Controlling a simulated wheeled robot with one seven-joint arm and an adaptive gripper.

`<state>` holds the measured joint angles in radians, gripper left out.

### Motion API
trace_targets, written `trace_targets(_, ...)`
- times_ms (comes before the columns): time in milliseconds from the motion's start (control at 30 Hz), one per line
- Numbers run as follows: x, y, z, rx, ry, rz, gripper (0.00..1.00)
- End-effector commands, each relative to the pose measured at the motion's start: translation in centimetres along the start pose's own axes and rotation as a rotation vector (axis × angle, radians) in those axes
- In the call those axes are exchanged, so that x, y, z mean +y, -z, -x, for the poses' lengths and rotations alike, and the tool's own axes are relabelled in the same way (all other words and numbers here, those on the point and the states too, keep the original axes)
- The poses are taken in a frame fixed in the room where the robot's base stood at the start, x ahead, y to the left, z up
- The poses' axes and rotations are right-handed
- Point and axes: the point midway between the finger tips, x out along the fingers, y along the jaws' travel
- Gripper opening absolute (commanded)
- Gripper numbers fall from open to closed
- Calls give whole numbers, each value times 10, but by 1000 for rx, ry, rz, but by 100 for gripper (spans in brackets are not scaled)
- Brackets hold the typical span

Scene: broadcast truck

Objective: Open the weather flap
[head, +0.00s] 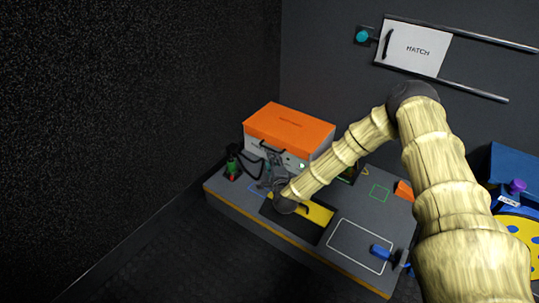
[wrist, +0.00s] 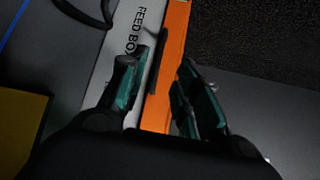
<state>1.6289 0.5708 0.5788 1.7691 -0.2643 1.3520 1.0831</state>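The feed box (head: 262,150) stands at the back of the grey bench, with a white front and an orange lid (head: 290,126). The lid looks closed; I take it to be the weather flap, but its lettering is too small to read. In the wrist view the white front (wrist: 104,62) reads "FEED BOX", next to the orange lid (wrist: 176,42). A dark bar-like handle (wrist: 157,60) lies along their border. My gripper (wrist: 160,88) is open, its green-padded fingers on either side of the handle's line. Contact cannot be told. In the head view my gripper (head: 274,164) is by the box front.
A yellow panel (head: 318,213) in a dark recess lies on the bench (head: 235,205) below my wrist. A green-and-red connector (head: 232,168) with a black cable sits at left. A blue-handled part (head: 381,252) is at right. A white hatch (head: 415,47) on rails is on the wall.

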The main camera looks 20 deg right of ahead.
Motion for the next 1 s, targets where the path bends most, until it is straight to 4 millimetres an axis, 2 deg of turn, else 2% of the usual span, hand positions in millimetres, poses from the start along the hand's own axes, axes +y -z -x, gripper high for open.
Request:
trace_targets(200,3,0,-38,-1,3,1,32)
trace_targets(500,2,0,-72,-1,0,1,32)
trace_targets(933,0,-1,-79,-1,-1,1,32)
trace_targets(1000,0,-1,-79,-1,-1,1,19)
